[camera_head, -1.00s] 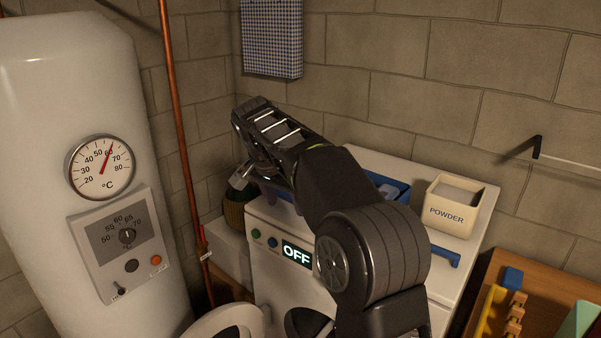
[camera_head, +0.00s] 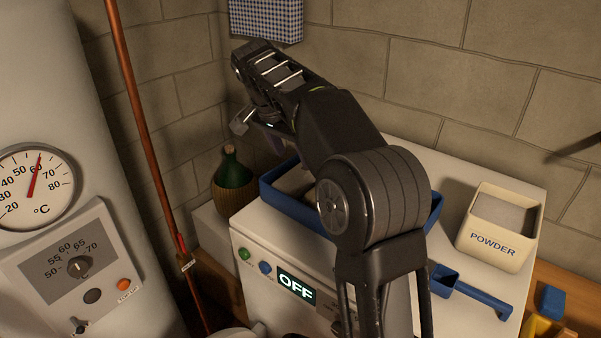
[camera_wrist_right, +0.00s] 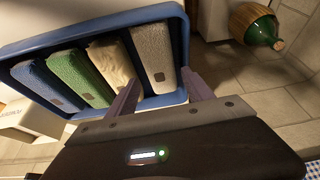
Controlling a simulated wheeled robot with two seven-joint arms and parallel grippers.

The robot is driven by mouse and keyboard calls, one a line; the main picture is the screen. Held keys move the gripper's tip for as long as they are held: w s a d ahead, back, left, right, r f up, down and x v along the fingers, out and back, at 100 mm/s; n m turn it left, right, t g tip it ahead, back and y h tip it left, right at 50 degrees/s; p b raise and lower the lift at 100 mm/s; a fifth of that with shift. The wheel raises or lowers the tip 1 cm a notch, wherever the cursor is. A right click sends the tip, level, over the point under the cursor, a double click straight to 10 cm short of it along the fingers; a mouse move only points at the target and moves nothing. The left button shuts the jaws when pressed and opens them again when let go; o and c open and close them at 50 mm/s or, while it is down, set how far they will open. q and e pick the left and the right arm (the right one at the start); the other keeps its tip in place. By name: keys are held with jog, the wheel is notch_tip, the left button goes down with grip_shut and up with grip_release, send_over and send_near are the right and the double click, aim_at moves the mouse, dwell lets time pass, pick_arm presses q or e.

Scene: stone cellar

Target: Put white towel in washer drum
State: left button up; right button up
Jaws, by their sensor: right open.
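My right gripper (camera_head: 258,132) is above the back left of the washer (camera_head: 262,285), over the blue tray (camera_head: 283,205) on its top. In the right wrist view, the gripper (camera_wrist_right: 162,82) is open and empty, its fingers at the tray's near edge. Between them lies a folded pale grey-white towel (camera_wrist_right: 152,58), probably the white towel, at the right end of a row. I cannot tell if the fingers touch it. My arm hides most of the tray in the head view. The washer display reads OFF. Its drum is out of clear view at the bottom edge.
Beside the pale towel are cream (camera_wrist_right: 109,64), green (camera_wrist_right: 77,77) and blue (camera_wrist_right: 47,86) towels. A green bottle (camera_head: 233,172) stands left of the washer. A powder box (camera_head: 498,235) and blue scoop (camera_head: 470,290) lie right. A boiler (camera_head: 60,130) and copper pipe (camera_head: 140,120) stand left.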

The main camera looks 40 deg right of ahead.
aim_at(300, 171)
jog(key=shift+b+x, duration=1)
jog(key=shift+x, duration=0.4)
jog(key=shift+r, duration=0.1)
jog(key=shift+f, duration=0.2)
jog(key=shift+b+x, duration=0.95)
jog(key=shift+x, duration=0.05)
jog(key=shift+p+x, duration=0.35)
jog(key=shift+x, duration=0.65)
jog(key=shift+d+f, duration=0.3)
jog(key=shift+f, duration=0.05)
jog(key=shift+c, duration=0.3)
